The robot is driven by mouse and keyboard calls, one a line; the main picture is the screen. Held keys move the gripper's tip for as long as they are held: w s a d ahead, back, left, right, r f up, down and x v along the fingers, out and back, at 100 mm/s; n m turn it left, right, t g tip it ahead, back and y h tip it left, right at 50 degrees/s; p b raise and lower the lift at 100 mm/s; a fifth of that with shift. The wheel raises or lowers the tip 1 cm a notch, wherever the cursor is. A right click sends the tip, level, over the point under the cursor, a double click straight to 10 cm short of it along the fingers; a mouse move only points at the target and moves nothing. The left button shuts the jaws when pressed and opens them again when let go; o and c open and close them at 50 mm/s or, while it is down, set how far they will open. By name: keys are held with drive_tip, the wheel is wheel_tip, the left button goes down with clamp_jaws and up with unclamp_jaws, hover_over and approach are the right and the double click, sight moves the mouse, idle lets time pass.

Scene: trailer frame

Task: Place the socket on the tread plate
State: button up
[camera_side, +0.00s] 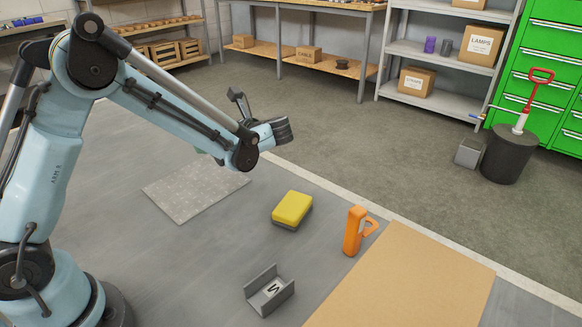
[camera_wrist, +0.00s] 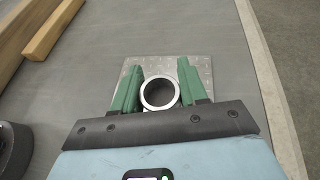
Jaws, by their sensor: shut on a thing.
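The tread plate (camera_side: 196,190) is a flat light-grey patterned square lying on the grey surface. It also shows in the wrist view (camera_wrist: 205,69), beyond and beneath the fingers. The socket (camera_wrist: 144,90) is a silver ring with a dark opening, seen end-on in the wrist view. My gripper (camera_wrist: 160,70) has two green fingers, one on each side of the socket, and is shut on it. The socket overlaps the plate in the picture; the gap between them cannot be judged there. In the side view my arm hides the socket and most of the fingers, above the plate's far side.
A yellow block with a dark base (camera_side: 292,209), an orange object with a handle (camera_side: 355,231) and a grey open channel (camera_side: 269,291) stand right of the plate. A tan board (camera_side: 410,280) lies at front right. Wooden beams (camera_wrist: 50,30) show upper left in the wrist view.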

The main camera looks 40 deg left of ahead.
drive_tip(key=shift+d, duration=0.2)
hover_over(195, 173)
wheel_tip(195, 173, down, 7)
drive_tip(key=shift+a, duration=0.1)
drive_tip(key=shift+f, duration=1.95)
drive_tip(key=shift+f, duration=0.1)
drive_tip(key=o, duration=1.1)
